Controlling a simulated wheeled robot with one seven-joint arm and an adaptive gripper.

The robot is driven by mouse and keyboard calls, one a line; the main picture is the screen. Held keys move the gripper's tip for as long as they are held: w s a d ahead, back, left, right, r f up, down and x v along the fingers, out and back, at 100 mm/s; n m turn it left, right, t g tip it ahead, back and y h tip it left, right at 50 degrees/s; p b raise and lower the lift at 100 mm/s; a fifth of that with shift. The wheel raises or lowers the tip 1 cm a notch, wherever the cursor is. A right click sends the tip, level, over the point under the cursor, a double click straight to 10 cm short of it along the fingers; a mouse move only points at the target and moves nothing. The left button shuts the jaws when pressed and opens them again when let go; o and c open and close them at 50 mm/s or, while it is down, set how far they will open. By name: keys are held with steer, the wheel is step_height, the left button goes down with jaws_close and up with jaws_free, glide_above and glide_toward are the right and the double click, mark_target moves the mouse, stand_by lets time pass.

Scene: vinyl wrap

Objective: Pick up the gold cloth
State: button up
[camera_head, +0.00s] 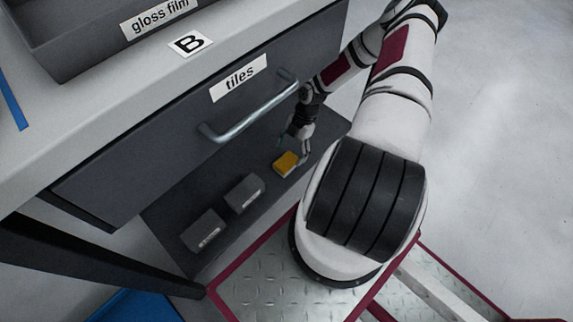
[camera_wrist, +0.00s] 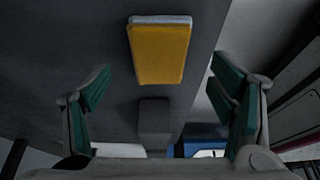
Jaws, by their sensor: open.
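The gold cloth (camera_head: 286,163) is a small flat yellow-gold block with a pale underside. It lies on the dark lower shelf, below the drawer marked "tiles". In the wrist view the gold cloth (camera_wrist: 160,54) is in the upper middle, beyond the fingertips and roughly centred between them. My gripper (camera_head: 295,150) is just beside the cloth at the shelf's right part. In the wrist view my gripper (camera_wrist: 160,88) is open, its green-padded fingers spread wide, with nothing between them. I cannot tell whether a fingertip touches the cloth.
Two grey blocks, one nearer (camera_head: 204,230) and one in the middle (camera_head: 244,193), lie in line with the cloth on the shelf (camera_head: 171,212). The tiles drawer (camera_head: 150,150) with its metal handle (camera_head: 250,112) overhangs them. A tray marked "gloss film" (camera_head: 95,45) stands above. Open floor is at right.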

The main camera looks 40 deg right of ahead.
mark_target(287, 161)
steer(key=b+x, duration=0.2)
steer(key=x, duration=0.2)
steer(key=shift+a+f, duration=0.15)
steer(key=c, duration=1.1)
